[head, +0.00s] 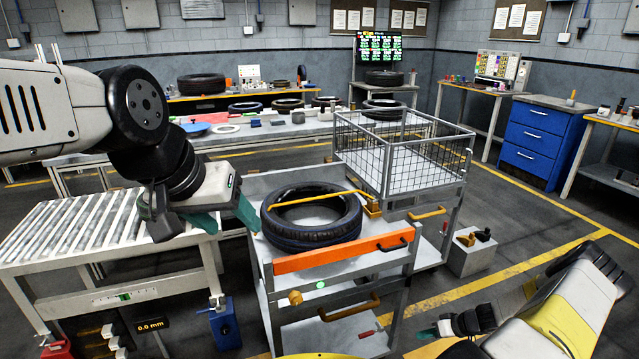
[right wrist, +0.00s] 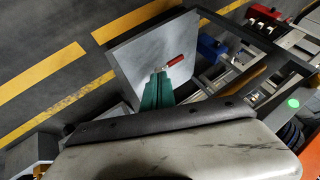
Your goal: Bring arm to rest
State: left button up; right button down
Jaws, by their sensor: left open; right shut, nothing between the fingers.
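My left arm comes in from the left in the head view. Its gripper (head: 218,222) is open and empty, with green fingers spread above the near-left edge of the cart, left of a black tyre (head: 312,236). The tyre lies flat on the cart top, with a yellow bar across it. My right gripper (head: 432,332) is low at the lower right, beside the cart. Its green fingers (right wrist: 158,88) are shut with nothing between them in the right wrist view, where they overlap a grey shelf. A red-handled tool (right wrist: 175,61) lies near their tips in that picture.
A roller conveyor (head: 70,240) stands left of the tyre cart (head: 270,290). A wire cage trolley (head: 400,160) stands behind the cart. A small grey block (head: 472,258) is on the floor right of the cart. Floor farther right is clear up to a blue drawer cabinet (head: 535,140).

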jog(key=w+a+r+n+g+h, duration=0.1)
jog(key=w+r, duration=0.2)
jog(key=r, duration=0.7)
jog(key=w+a+r, duration=0.1)
jog(key=w+r, duration=0.1)
jog(key=r, duration=0.7)
jog(key=s+a+r+h, duration=0.1)
jog(key=a+r, duration=0.3)
jog(key=r, duration=0.7)
jog(key=s+a+r+h, duration=0.15)
jog(key=a+r, duration=0.25)
jog(key=r, duration=0.7)
jog(key=s+a+r, duration=0.3)
jog(key=s+r, duration=0.2)
jog(key=r, duration=0.2)
jog(key=s+a+r, duration=0.4)
jog(key=s+r, duration=0.1)
jog(key=r, duration=0.2)
jog(key=s+a+r+m+t, duration=0.1)
jog(key=s+r, duration=0.1)
jog(key=s, duration=0.5)
jog(key=s+a+r+m+t, duration=0.1)
jog(key=s+a+r+m, duration=0.1)
jog(key=s, duration=0.5)
jog(key=shift+s+a+r+t+h, duration=0.2)
jog(key=shift+s+r+t+h, duration=0.2)
jog(key=shift+r, duration=0.3)
jog(key=shift+w, duration=0.1)
